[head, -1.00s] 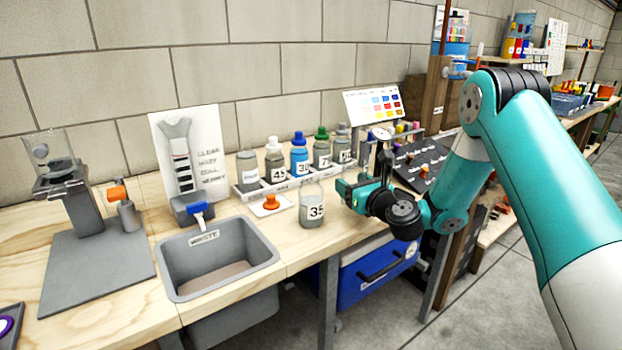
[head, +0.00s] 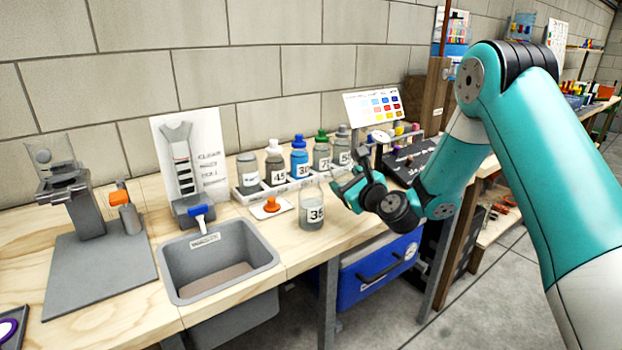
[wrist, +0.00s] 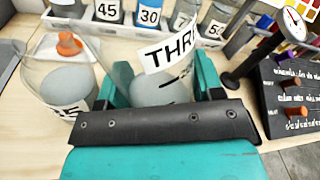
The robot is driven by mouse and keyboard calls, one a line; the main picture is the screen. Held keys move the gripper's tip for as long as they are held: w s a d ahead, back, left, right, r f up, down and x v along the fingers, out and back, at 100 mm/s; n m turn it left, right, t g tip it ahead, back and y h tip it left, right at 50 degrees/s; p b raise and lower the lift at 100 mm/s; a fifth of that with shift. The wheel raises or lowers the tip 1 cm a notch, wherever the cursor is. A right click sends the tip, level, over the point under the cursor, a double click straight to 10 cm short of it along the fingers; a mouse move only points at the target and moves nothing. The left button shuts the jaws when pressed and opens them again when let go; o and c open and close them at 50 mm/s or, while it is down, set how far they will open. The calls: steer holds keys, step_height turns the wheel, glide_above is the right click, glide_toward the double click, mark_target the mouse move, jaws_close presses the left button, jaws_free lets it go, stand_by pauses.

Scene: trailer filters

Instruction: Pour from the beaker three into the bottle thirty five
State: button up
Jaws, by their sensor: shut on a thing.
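The bottle thirty five (head: 311,210) is a clear, open-topped jar with a "35" label and grey content, standing on the bench right of the waste basin. It also shows at the left of the wrist view (wrist: 58,78). My gripper (head: 352,188) is just right of the bottle, shut on beaker three (wrist: 148,75). The beaker is clear glass with a "THR..." label and pale grey content, between the teal fingers in the wrist view. It is mostly hidden in the head view. Its exact tilt is hard to tell. I see no stream between the two.
A rack (head: 253,188) of numbered bottles stands behind. An orange stopper (head: 271,204) lies on a white pad beside bottle thirty five. The waste basin (head: 218,262) is at left. A dial gauge (wrist: 294,22) and a dark panel (wrist: 290,88) stand at right.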

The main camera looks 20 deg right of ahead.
mark_target(350, 161)
steer(key=shift+a+r+n, duration=0.2)
steer(key=shift+r+n, duration=0.1)
steer(key=r+n+p, duration=0.1)
steer(key=a+r+p, duration=0.1)
steer(key=r+p, duration=0.1)
steer(key=shift+n, duration=0.4)
steer(key=shift+f+n+h+b, duration=0.3)
steer(key=shift+f+n+b, duration=0.1)
steer(key=shift+f, duration=0.2)
steer(key=shift+r+n, duration=0.1)
steer(key=shift+n, duration=0.3)
steer(key=shift+d, duration=0.1)
steer(key=shift+d+r+n+p, duration=0.1)
steer(key=shift+r+n+p, duration=0.3)
steer(key=shift+n, duration=0.3)
steer(key=shift+r+n+h+p, duration=0.4)
steer(key=shift+r+n+p, duration=0.55)
steer(key=shift+r+n, duration=0.5)
stand_by(3.8)
